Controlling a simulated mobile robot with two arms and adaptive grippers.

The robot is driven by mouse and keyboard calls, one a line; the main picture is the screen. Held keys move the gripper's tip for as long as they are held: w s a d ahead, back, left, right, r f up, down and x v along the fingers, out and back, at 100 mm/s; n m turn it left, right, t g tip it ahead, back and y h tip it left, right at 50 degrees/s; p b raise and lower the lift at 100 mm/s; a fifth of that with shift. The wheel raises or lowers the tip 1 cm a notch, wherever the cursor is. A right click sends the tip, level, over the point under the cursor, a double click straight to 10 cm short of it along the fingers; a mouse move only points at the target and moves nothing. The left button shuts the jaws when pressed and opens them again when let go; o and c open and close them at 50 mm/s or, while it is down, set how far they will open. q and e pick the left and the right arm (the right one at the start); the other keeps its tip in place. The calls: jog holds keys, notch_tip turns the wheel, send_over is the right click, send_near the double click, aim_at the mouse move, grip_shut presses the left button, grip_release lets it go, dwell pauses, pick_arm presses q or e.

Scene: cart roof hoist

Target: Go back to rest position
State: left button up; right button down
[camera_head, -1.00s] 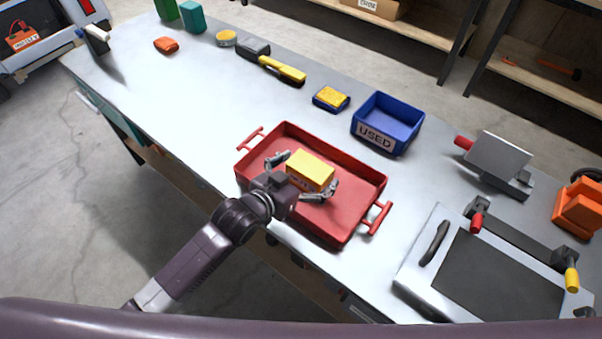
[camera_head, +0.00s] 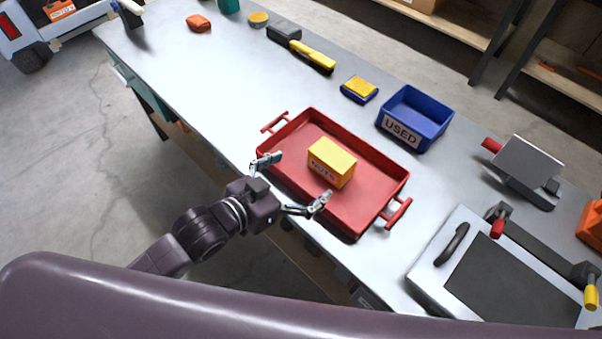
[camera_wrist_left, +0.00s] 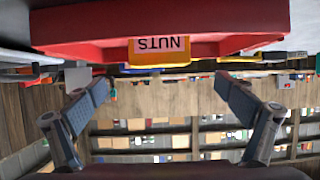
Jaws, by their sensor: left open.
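My left gripper (camera_head: 292,183) is open and empty, at the near edge of the red tray (camera_head: 365,215). Its two fingers are spread wide, also in the left wrist view (camera_wrist_left: 160,97). A yellow box (camera_head: 332,162) with a label stands inside the tray, beyond the fingers and apart from them. In the left wrist view the box (camera_wrist_left: 160,57) shows the label NUTS, and the picture is upside down. My right gripper is not in view.
A blue bin marked USED (camera_head: 415,118) stands behind the tray, with a blue and yellow block (camera_head: 360,88) beside it. A metal plate device (camera_head: 500,270) lies at the right. The workbench (camera_head: 190,75) is clear left of the tray.

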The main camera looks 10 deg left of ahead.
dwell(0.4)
pick_arm(q)
jog(key=s+a+f+n+g+y, duration=0.3)
jog(key=s+a+f+g+y, duration=0.15)
jog(key=s+a, duration=0.35)
jog(key=s+a+f+n+g+y, duration=0.25)
jog(key=s+a+f, duration=0.35)
jog(key=s, duration=0.3)
notch_tip(320, 180, down, 25)
jog(key=s+g, duration=0.2)
jog(key=s, duration=0.1)
jog(key=s+a+f, duration=0.1)
jog(key=s+f, duration=0.7)
jog(key=s+a+f+g, duration=0.1)
jog(key=s+a+f, duration=0.1)
jog(key=s+f, duration=0.7)
jog(key=shift+a+f+m+y, duration=0.2)
jog(key=shift+a+m+y, duration=0.05)
jog(key=shift+m+y, duration=0.2)
